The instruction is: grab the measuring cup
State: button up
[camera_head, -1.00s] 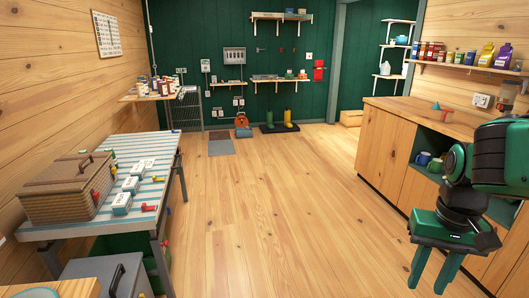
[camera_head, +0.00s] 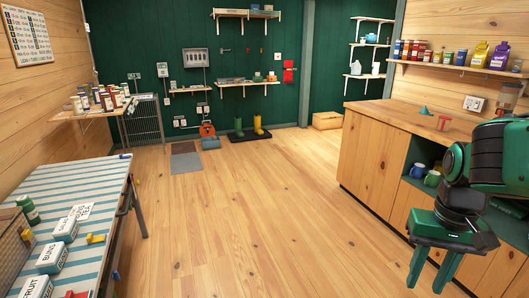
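I cannot single out a measuring cup for certain. A blue mug (camera_head: 417,171) and a green mug (camera_head: 432,178) stand in the open nook of the right-hand counter. A light blue kettle-like vessel (camera_head: 371,38) and a pale jug (camera_head: 356,68) stand on the far right shelves, too small to identify. My gripper (camera_head: 430,280) hangs at the lower right, pointing down, in front of the counter. Its two green fingers are apart with nothing between them. It is not touching any of these things.
The wooden counter (camera_head: 390,115) runs along the right, with small red items on top. A striped table (camera_head: 95,180) with labelled boxes is on the left. Boots (camera_head: 260,128) and an orange object (camera_head: 207,130) stand by the far wall. The middle floor (camera_head: 240,210) is clear.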

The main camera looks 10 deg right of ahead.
aim_at(443, 124)
jog(key=z, duration=0.25)
jog(key=i, duration=1.2)
jog(key=z, duration=1)
jog(key=i, duration=1.15)
jog(key=z, duration=1)
jog(key=i, duration=0.85)
jog(key=z, duration=0.35)
